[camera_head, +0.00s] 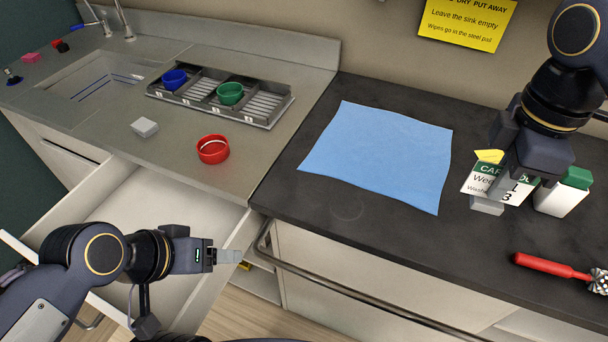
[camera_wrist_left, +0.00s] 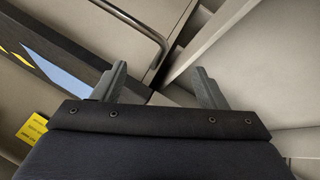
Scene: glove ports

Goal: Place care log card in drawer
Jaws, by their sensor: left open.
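The care log card (camera_head: 481,184), white with a green header and a yellow tab, stands tilted at the right of the dark counter. My right gripper (camera_head: 513,182) is at the card and covers its middle; its fingers are largely hidden, so I cannot tell whether they close on it. The drawer (camera_head: 130,205) below the left counter is pulled open, and its visible floor is bare. My left gripper (camera_head: 228,257) is near the drawer's right side, open and empty; its two fingers stand apart in the left wrist view (camera_wrist_left: 161,85).
A white carton with a green cap (camera_head: 565,192) stands close right of the card. A red-handled brush (camera_head: 550,266) lies in front. A blue cloth (camera_head: 380,150) covers the middle counter. A red ring-shaped cup (camera_head: 213,150) sits above the drawer. A handle rail (camera_head: 350,288) runs along the counter front.

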